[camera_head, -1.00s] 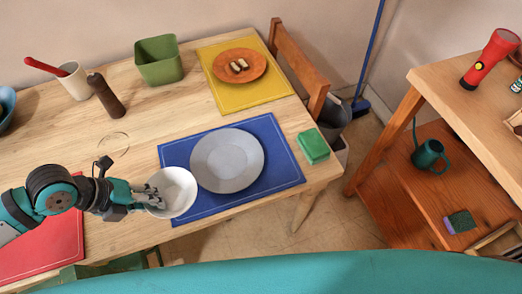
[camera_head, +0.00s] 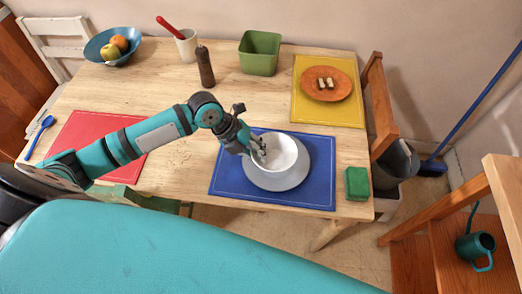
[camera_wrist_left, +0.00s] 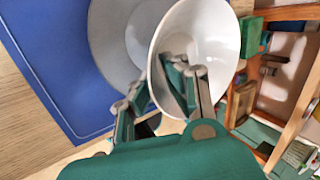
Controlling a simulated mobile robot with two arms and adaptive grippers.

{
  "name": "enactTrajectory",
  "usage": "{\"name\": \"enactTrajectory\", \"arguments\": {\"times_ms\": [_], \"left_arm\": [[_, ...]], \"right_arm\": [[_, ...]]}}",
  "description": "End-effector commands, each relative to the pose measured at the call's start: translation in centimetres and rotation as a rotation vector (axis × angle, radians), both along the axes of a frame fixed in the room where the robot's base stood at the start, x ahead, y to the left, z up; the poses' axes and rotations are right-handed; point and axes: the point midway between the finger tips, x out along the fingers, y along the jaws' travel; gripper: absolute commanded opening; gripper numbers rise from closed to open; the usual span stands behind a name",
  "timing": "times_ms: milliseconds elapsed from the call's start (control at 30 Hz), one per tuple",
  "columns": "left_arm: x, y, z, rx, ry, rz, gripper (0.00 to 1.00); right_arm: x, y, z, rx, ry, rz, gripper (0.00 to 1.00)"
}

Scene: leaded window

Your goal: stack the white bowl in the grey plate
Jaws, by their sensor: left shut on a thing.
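The white bowl (camera_head: 282,152) is over the grey plate (camera_head: 290,184) in the head view, covering its upper middle. The plate lies on the blue placemat (camera_head: 225,178). My left gripper (camera_head: 259,151) is shut on the left rim of the bowl. In the left wrist view the bowl (camera_wrist_left: 215,35) is tilted relative to the camera, with one finger of the gripper (camera_wrist_left: 182,88) inside it, and the plate (camera_wrist_left: 112,40) shows behind it. I cannot tell whether the bowl touches the plate. My right gripper is not in view.
A green block (camera_head: 357,184) lies right of the placemat. An orange plate (camera_head: 328,84) on a yellow placemat (camera_head: 310,113), a green box (camera_head: 260,53), a brown shaker (camera_head: 205,66) and a white cup (camera_head: 187,45) stand farther back. A red placemat (camera_head: 100,135) lies left.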

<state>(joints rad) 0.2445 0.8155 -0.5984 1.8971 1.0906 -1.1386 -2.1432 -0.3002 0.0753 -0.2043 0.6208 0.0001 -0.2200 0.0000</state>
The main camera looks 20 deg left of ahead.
Motion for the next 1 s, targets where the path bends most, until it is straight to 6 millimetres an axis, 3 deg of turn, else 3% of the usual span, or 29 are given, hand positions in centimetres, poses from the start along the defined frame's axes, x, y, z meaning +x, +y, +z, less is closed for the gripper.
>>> {"name": "enactTrajectory", "arguments": {"times_ms": [67,200,500,967,1000], "left_arm": [[1.4,-0.2,0.1,-0.002,-0.002,0.003,0.00],[2.2,-0.2,-0.2,-0.001,0.000,0.001,0.00],[2.2,-0.2,-3.6,0.000,0.001,0.002,0.00],[2.2,-0.2,-4.5,0.001,-0.002,0.000,0.00],[2.2,-0.1,-4.4,0.002,-0.001,0.001,0.13]], "right_arm": [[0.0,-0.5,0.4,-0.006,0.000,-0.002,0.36],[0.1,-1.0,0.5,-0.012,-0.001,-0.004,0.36],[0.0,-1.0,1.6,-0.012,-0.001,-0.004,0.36],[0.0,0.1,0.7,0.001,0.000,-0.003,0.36],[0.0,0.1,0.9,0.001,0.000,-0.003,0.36]]}}
